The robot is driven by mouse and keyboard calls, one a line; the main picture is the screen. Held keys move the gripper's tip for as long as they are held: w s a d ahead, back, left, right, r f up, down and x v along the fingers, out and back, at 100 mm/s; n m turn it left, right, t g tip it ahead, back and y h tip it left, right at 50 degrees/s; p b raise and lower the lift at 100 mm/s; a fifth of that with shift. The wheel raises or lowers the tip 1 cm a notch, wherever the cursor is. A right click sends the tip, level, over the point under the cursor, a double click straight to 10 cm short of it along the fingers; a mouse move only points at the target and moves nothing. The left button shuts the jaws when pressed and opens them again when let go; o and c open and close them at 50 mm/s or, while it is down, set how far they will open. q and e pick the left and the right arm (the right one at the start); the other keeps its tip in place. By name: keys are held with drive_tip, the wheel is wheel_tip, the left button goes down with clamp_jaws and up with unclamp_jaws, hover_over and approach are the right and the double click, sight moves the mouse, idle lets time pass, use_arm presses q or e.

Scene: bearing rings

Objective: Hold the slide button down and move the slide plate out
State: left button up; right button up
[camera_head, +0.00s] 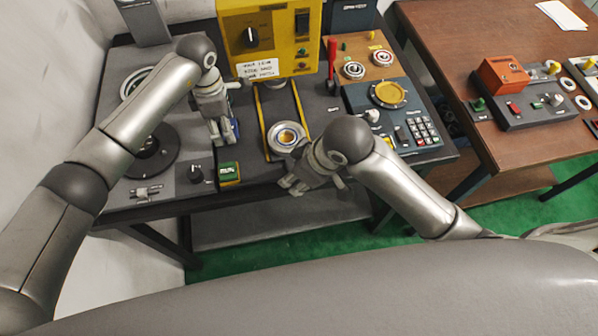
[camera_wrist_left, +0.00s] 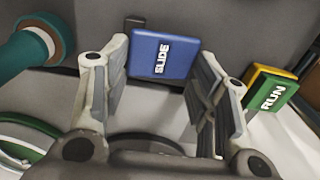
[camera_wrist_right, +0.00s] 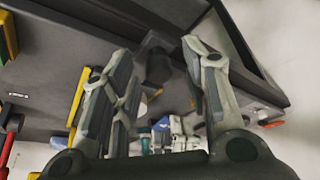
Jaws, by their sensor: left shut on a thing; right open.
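The blue slide button (camera_wrist_left: 163,58), lettered SLIDE, shows between the fingers of my left gripper (camera_wrist_left: 163,95) in the left wrist view. The left gripper is shut on the slide button; in the head view the gripper (camera_head: 224,138) largely hides it, with a bit of blue showing (camera_head: 236,130). The slide plate (camera_head: 275,152) lies between two yellow rails and carries a ring part (camera_head: 287,136). My right gripper (camera_head: 296,187) is open, just in front of the plate at the bench edge. In the right wrist view a dark piece (camera_wrist_right: 155,62) shows beyond its open fingers (camera_wrist_right: 160,85); I cannot tell whether it is the plate's handle.
A green RUN button (camera_wrist_left: 271,93) is right of the slide button. The yellow machine (camera_head: 268,40) stands behind the rails. A keypad panel (camera_head: 410,118) is to the right, a black disc (camera_head: 150,150) to the left. A brown table (camera_head: 450,60) stands farther right.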

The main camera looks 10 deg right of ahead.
drive_tip(key=v, duration=1.1)
drive_tip(key=shift+r, duration=0.35)
drive_tip(key=shift+d, duration=0.1)
use_arm(q)
drive_tip(key=o, duration=1.1)
drive_tip(key=shift+c, duration=0.2)
use_arm(e)
drive_tip(key=shift+s, duration=0.1)
use_arm(q)
drive_tip(key=shift+r, duration=0.15)
wheel_tip(320, 180, up, 12)
